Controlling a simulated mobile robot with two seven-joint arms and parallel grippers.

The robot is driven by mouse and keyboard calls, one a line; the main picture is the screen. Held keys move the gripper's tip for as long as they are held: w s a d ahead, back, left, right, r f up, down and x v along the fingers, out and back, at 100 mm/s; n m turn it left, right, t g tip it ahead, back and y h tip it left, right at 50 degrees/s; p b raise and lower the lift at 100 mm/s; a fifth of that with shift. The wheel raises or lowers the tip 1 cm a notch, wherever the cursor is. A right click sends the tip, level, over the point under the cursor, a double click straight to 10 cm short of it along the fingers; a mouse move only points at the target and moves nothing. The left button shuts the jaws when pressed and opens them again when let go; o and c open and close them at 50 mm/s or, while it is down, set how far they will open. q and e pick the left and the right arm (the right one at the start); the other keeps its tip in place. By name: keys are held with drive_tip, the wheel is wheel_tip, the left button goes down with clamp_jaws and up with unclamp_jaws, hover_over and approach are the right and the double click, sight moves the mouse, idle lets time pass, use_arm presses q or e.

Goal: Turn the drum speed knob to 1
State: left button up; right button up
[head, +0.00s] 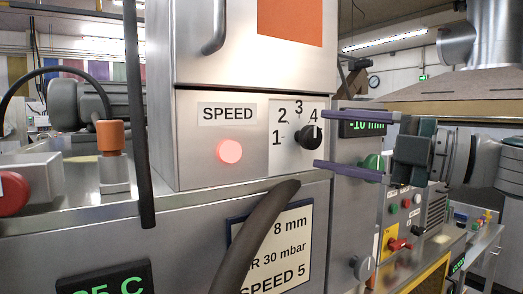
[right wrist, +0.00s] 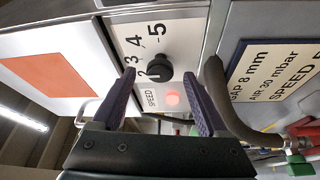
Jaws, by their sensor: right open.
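The black drum speed knob (head: 309,139) sits on a white dial plate (head: 281,158) on the steel cabinet. The numbers 1 to 4 show around it in the head view; a 5 also shows in the right wrist view. A pale mark on the knob's upper right seems to point near the 4. My right gripper (head: 322,140) is open, with one purple finger above the knob's height and one below. In the right wrist view the knob (right wrist: 158,69) lies beyond and between the fingertips (right wrist: 162,82); no finger visibly grips it. My left gripper is not in view.
A SPEED label (head: 228,113) and lit red lamp (head: 229,151) are left of the dial. A thick dark hose (head: 252,235) rises below, in front of a settings card (head: 297,222) reading SPEED 5. A display (head: 362,128) and green knob (head: 373,162) are right, partly behind the fingers.

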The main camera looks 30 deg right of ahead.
drive_tip(key=b+v, duration=0.2)
drive_tip(key=v, duration=0.6)
idle(0.4)
